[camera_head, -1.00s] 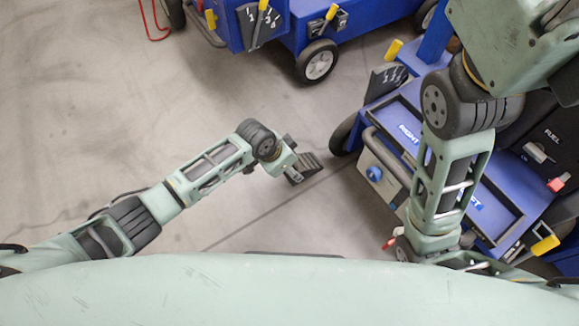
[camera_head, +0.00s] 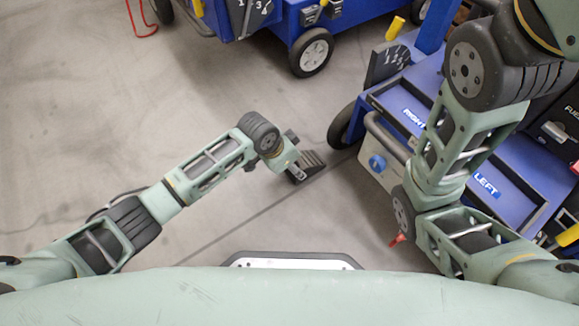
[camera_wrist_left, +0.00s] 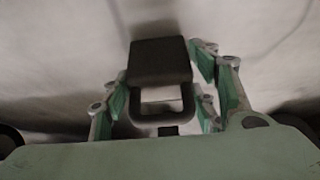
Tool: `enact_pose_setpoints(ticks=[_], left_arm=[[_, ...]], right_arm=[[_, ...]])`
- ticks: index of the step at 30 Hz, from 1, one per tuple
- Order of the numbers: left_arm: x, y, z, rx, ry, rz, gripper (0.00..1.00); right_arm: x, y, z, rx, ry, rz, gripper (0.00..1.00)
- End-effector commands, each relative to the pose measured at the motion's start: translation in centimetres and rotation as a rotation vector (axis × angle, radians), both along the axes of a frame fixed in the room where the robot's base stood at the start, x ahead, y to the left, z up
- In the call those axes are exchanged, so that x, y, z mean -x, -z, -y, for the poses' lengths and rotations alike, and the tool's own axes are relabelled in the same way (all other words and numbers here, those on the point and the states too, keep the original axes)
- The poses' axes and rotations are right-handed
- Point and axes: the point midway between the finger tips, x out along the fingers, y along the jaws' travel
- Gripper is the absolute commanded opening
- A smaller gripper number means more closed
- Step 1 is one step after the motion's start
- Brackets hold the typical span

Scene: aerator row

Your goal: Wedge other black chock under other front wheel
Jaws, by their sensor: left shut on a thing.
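My left gripper (camera_head: 296,170) is low over the floor and shut on a black chock (camera_head: 313,162). In the left wrist view the chock (camera_wrist_left: 158,60) is a dark block with a loop handle (camera_wrist_left: 160,103) between the green fingers. In the head view its ribbed end points right, towards a black wheel (camera_head: 339,128) of the near blue machine (camera_head: 398,82). Much of the wheel is hidden under the machine. My right arm reaches over the machine and its gripper is outside the picture.
A second blue machine (camera_head: 285,22) with a grey-hubbed wheel (camera_head: 311,52) stands behind.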

Motion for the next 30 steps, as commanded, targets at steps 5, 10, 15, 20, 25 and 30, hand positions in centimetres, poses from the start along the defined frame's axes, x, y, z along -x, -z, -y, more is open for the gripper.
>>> enact_pose_setpoints(ticks=[5,10,15,20,25,30], left_arm=[[-0.5,0.8,0.6,0.003,0.001,0.006,0.07],[-1.1,0.6,1.5,0.005,0.001,0.005,0.07],[-1.8,0.6,2.5,0.005,0.001,0.004,0.07],[-2.6,0.7,3.5,0.005,0.001,0.005,0.07],[-3.3,0.7,4.5,0.004,0.001,0.005,0.07],[-4.0,0.7,5.4,0.004,0.001,0.005,0.07]], right_arm=[[0.0,1.8,0.0,0.0,0.0,0.0,0.4],[0.0,1.9,0.0,0.0,0.0,-0.001,0.4],[0.0,2.2,0.0,0.0,0.0,-0.001,0.4],[0.0,2.6,0.0,0.0,0.0,-0.001,0.4],[0.0,3.1,0.0,0.0,0.0,-0.001,0.4],[0.0,3.5,0.0,0.0,0.0,-0.001,0.4]])
